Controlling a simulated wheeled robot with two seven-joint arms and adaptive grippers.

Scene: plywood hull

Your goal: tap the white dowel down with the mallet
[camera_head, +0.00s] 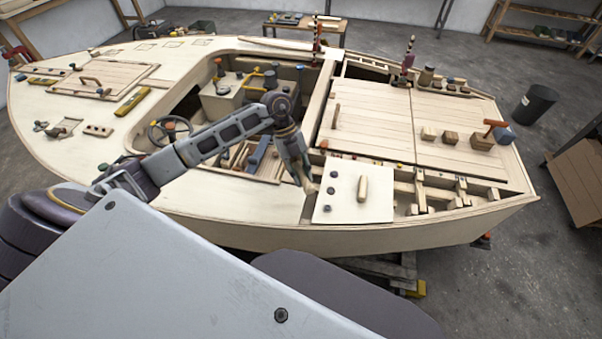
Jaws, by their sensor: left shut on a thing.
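My left gripper (304,172) points down just left of a pale board (380,209) at the hull's near edge. It is shut on a small tan wooden thing (309,187), mostly hidden by the fingers; I cannot tell for sure if this is the mallet. A pale, rounded peg (362,188) stands up from the right part of the board and looks like the white dowel. The gripper is apart from it, to its left. Several dark round plugs (329,191) sit in the board's left part. My right gripper is not in view.
A tool with an orange-red handle and blue-grey head (503,134) lies at the hull's right edge, near small wooden blocks (450,138). The open cockpit with a steering wheel (170,130) is left of the gripper. Slotted framing (440,190) lies right of the board.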

